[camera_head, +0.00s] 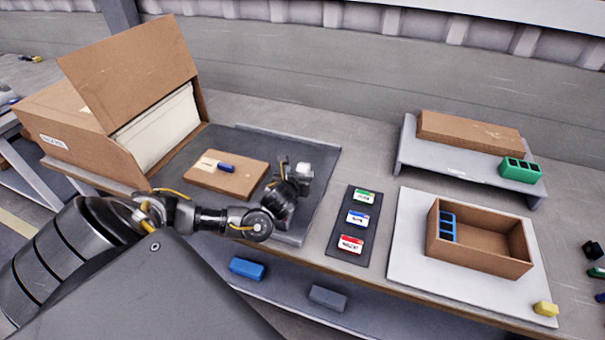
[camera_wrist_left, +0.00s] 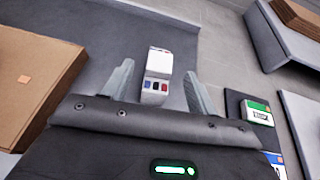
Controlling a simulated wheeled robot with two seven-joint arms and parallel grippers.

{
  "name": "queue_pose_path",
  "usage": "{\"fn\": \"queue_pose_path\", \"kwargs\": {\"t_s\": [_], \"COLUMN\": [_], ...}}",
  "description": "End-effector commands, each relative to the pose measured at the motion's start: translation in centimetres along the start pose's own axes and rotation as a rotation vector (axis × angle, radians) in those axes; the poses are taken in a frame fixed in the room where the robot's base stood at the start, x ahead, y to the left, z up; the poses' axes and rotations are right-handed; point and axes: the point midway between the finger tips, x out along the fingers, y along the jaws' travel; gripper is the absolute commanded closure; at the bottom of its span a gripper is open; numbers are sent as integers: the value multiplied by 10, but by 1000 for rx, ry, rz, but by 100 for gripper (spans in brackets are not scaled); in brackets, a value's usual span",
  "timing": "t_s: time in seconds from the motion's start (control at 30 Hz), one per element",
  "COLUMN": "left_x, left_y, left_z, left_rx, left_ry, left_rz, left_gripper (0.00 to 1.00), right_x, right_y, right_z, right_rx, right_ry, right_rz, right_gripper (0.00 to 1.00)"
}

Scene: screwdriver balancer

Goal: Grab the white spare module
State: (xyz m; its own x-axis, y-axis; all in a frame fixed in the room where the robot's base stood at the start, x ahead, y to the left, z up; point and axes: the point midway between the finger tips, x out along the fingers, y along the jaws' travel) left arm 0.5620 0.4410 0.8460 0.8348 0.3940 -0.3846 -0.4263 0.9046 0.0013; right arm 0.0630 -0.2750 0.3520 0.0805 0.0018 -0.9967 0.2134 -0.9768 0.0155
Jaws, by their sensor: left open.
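The white spare module (camera_wrist_left: 158,62) lies on the dark grey mat, with small blue, dark and red patches on its near end. In the head view the module (camera_head: 304,170) shows at the gripper's far right side, partly hidden by it. My left gripper (camera_head: 292,168) is open above the mat. In the left wrist view the gripper's two fingers (camera_wrist_left: 157,82) point towards the module, one to each side, with gaps between; I cannot tell how far below them it lies. My right gripper is not in view.
A brown board (camera_head: 245,180) with a blue piece lies left of the gripper. An open cardboard box (camera_head: 75,125) stands further left. To the right are a dark label strip (camera_head: 340,258), a brown tray (camera_head: 480,260) and a raised grey shelf (camera_head: 450,168) with a green block (camera_head: 521,171).

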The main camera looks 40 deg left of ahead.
Motion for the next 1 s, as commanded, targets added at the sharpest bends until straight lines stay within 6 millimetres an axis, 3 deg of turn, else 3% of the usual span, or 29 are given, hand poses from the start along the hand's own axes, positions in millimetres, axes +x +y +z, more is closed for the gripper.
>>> {"fn": "queue_pose_path", "kwargs": {"t_s": [0.2, 0.53, 0.8, 1.0], "left_x": [6, 49, 53, 53], "left_y": [0, 0, 0, 0], "left_z": [1, 2, 1, 1], "left_rx": [0, 0, -1, -1], "left_ry": [-1, -2, 1, 0], "left_rz": [1, 0, -1, -1], "left_gripper": [42, 42, 42, 65], "right_x": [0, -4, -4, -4], "right_y": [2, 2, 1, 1], "right_z": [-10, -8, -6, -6], "right_rx": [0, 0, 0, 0], "right_ry": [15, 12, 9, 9], "right_rz": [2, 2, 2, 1], "right_gripper": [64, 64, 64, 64]}}
